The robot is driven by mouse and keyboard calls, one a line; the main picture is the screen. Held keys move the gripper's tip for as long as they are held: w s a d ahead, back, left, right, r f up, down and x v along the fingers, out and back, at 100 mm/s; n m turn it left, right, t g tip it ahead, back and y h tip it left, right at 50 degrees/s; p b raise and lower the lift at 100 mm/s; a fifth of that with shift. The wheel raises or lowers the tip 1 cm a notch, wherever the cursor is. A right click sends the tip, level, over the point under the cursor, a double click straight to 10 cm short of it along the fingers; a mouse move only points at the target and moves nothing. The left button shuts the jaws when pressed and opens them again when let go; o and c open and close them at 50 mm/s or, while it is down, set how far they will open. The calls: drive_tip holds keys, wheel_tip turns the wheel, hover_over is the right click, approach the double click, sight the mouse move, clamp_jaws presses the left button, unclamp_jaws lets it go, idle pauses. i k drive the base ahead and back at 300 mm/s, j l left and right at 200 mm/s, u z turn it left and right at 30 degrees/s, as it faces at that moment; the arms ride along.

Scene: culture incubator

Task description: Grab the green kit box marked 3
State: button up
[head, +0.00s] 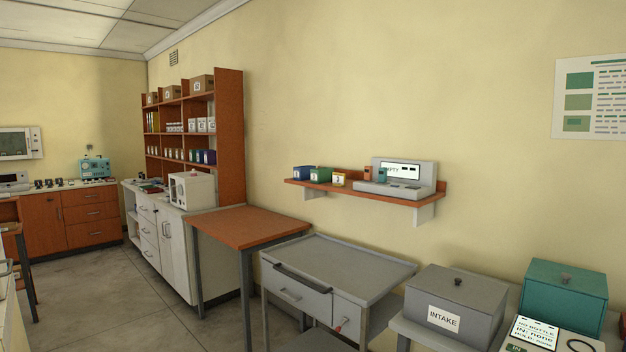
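A small green box (320,174) stands on the wall shelf (417,201), near its left end. It has a pale mark on its front, too small to read as a number. My gripper is not in view.
A grey display device (398,178) fills the shelf's right part, with small orange and teal items by it. Below are a grey cart (345,262), an orange-topped table (248,226), a grey INTAKE box (455,303) and a teal box (565,292). Floor (95,285) is open at left.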

sight(320, 175)
drive_tip(key=i+j, duration=0.3)
drive_tip(key=i, duration=0.2)
drive_tip(key=i+j, duration=0.25)
drive_tip(key=i, duration=0.2)
drive_tip(key=i+j, duration=0.3)
drive_tip(key=i, duration=0.2)
